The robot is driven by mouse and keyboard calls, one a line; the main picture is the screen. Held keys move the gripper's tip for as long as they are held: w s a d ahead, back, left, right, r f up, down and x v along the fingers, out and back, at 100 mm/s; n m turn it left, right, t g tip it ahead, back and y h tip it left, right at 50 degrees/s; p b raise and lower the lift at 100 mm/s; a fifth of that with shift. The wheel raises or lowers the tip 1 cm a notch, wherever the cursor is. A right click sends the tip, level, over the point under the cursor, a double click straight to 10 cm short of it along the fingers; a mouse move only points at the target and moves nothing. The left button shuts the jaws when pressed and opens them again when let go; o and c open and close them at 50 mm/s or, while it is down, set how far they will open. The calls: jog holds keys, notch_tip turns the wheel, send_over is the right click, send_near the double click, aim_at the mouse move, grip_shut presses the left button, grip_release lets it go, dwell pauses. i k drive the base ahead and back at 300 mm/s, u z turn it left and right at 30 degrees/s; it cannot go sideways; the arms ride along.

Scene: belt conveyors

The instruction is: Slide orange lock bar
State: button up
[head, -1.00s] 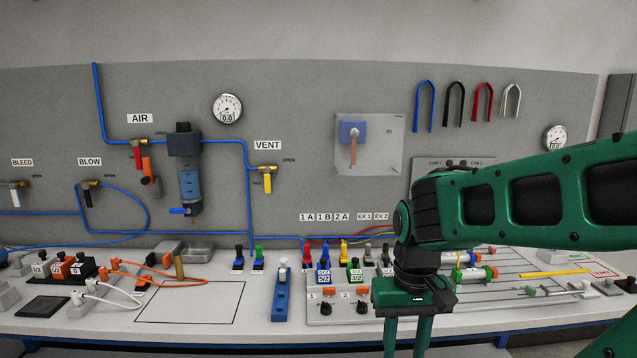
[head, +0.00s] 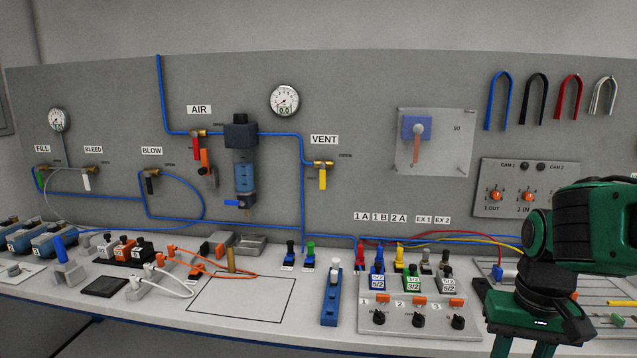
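An orange bar-like piece (head: 206,160) hangs beside the red handle of the AIR valve (head: 196,148) on the grey wall panel. Small orange bars (head: 381,299) also sit above the black knobs 1, 2 and 3 on the bench block (head: 398,326). I cannot tell from the picture which orange piece is the lock bar. My gripper (head: 527,350) is at the bottom right, apart from all of these. Its fingers run down out of the frame, so their tips are hidden.
The bench (head: 255,333) has a bare outlined area in the middle. A blue block with a white knob (head: 332,292) stands right of it. Blue hoses run along the panel. Orange and white cables lie at left. Hose loops (head: 500,98) hang at upper right.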

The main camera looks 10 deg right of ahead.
aim_at(204, 170)
jog(key=k, duration=0.7)
jog(key=u, duration=0.25)
jog(key=i, duration=0.5)
jog(key=u, duration=0.65)
jog(key=i, duration=0.65)
jog(key=u, duration=0.1)
